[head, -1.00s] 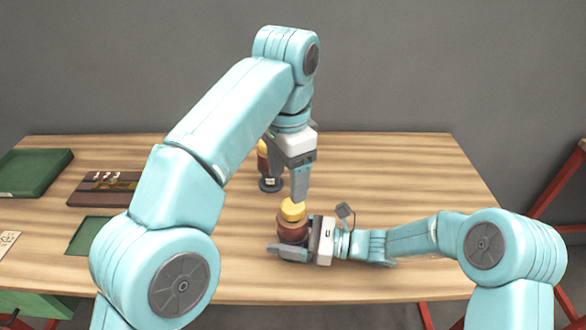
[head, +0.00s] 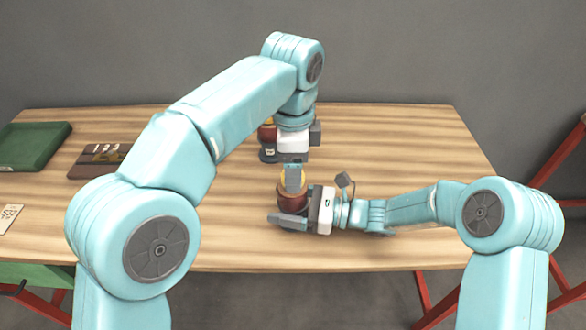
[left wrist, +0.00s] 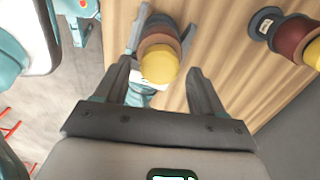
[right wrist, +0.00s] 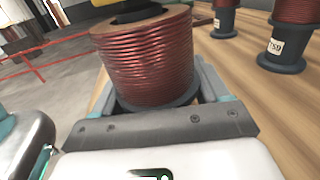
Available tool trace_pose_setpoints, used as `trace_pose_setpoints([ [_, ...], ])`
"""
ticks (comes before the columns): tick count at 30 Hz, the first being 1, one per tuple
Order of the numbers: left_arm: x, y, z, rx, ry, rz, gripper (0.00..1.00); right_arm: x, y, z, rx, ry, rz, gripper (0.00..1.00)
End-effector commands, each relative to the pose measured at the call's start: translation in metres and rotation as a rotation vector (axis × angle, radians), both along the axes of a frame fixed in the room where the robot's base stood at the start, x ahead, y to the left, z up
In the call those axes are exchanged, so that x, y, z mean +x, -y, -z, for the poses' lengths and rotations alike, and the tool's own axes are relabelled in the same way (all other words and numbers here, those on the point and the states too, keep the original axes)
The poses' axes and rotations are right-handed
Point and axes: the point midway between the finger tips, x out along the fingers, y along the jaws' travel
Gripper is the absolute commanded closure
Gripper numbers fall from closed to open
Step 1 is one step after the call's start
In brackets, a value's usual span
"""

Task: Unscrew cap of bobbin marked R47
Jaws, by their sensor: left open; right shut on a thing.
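A bobbin wound with red-brown wire (head: 291,194) stands near the table's front middle, with a yellow cap (left wrist: 159,63) on top. My right gripper (head: 292,212) is shut on this bobbin low down, and its coil (right wrist: 147,62) fills the right wrist view. My left gripper (head: 292,185) is open above the cap, pointing down and partly hiding it in the head view. In the left wrist view the cap shows ahead, between and beyond the open fingers (left wrist: 163,88). I cannot see a mark on the held bobbin.
Another bobbin (head: 267,140) stands behind, partly hidden by my left arm. The right wrist view shows two others, one with an unclear label (right wrist: 276,47). A green tray (head: 35,146) and a dark box (head: 98,158) lie at left. The table's right side is clear.

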Motion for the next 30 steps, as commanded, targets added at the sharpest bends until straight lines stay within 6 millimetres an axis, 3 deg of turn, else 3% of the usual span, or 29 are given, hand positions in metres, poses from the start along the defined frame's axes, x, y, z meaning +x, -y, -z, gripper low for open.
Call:
trace_pose_setpoints([
  [5,0.000,0.000,0.015,0.000,-0.001,0.000,0.31,0.000,0.000,0.000,0.001,0.001,0.000,1.00],
  [14,0.000,0.000,0.017,0.000,0.000,0.000,0.31,0.000,0.000,0.000,0.001,0.001,0.001,1.00],
  [19,0.000,0.000,0.017,0.000,0.000,0.000,0.86,0.000,0.000,0.000,0.001,0.001,0.001,1.00],
  [25,0.000,0.000,0.017,0.000,0.000,-0.078,0.89,0.000,0.000,0.000,0.001,0.000,0.001,1.00],
  [30,0.000,0.000,0.017,-0.001,0.000,-0.425,0.90,0.000,0.000,0.000,0.001,0.000,0.001,1.00],
])
